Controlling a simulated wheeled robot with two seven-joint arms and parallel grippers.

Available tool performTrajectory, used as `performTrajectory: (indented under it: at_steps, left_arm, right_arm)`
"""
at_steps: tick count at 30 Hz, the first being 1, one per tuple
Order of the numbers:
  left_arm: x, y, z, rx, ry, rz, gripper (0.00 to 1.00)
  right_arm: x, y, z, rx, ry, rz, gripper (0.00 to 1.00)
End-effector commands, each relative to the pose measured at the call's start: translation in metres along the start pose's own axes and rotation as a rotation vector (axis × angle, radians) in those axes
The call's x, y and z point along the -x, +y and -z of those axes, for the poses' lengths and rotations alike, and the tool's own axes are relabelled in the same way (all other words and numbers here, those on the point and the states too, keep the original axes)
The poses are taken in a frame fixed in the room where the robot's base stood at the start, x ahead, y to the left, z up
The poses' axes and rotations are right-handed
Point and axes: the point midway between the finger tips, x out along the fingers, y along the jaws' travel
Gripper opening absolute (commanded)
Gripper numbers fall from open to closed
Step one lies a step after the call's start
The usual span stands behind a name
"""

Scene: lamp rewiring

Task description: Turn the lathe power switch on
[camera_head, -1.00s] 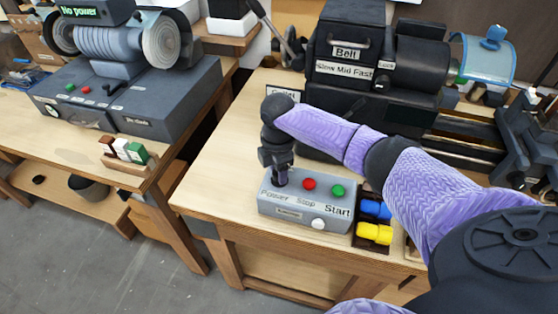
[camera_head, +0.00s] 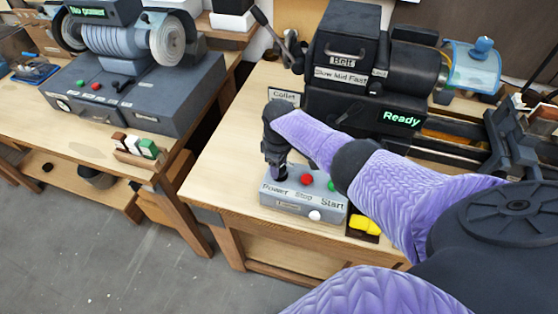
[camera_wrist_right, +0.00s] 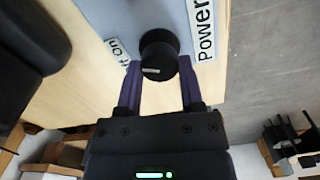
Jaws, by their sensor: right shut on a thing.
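The lathe's grey control box (camera_head: 326,207) sits near the front edge of the wooden bench, with labels Power, Stop and Start. My right gripper (camera_head: 279,175) points down at its Power end. In the right wrist view the black round power switch (camera_wrist_right: 158,54) stands between the fingertips of the right gripper (camera_wrist_right: 157,85), which is shut on it. A light mark shows on the knob. The Power label (camera_wrist_right: 204,28) is beside it. The lathe (camera_head: 345,75) stands behind the box, and its display (camera_head: 402,118) reads "Ready" in green. My left gripper is out of view.
The red stop button (camera_head: 306,179) and partly hidden green start button (camera_head: 331,185) are close to my right gripper. A holder with yellow pieces (camera_head: 365,224) is right of the box. A second bench with a grinder (camera_head: 130,45) stands at left, its display reading "No power".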

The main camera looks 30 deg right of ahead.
Motion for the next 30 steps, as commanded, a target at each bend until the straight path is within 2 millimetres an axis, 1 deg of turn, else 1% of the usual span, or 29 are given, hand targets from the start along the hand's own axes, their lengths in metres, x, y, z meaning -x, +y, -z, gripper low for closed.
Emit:
performTrajectory:
  at_steps: [6, 15, 21, 30]
  left_arm:
    - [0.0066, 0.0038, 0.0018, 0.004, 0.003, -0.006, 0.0]
    - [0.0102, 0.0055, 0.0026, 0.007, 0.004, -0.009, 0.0]
    - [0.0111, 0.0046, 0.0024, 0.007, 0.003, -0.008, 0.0]
    - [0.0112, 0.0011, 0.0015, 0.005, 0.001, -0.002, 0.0]
  right_arm:
    - [0.0015, 0.0002, 0.0007, -0.157, 0.002, 0.001, 0.0]
    - [0.0009, 0.0012, 0.0006, -0.295, 0.003, -0.001, 0.0]
    - [0.0007, 0.0013, 0.0008, -0.334, 0.003, 0.0, 0.0]
    - [0.0007, 0.0015, 0.0008, -0.344, 0.004, -0.001, 0.0]
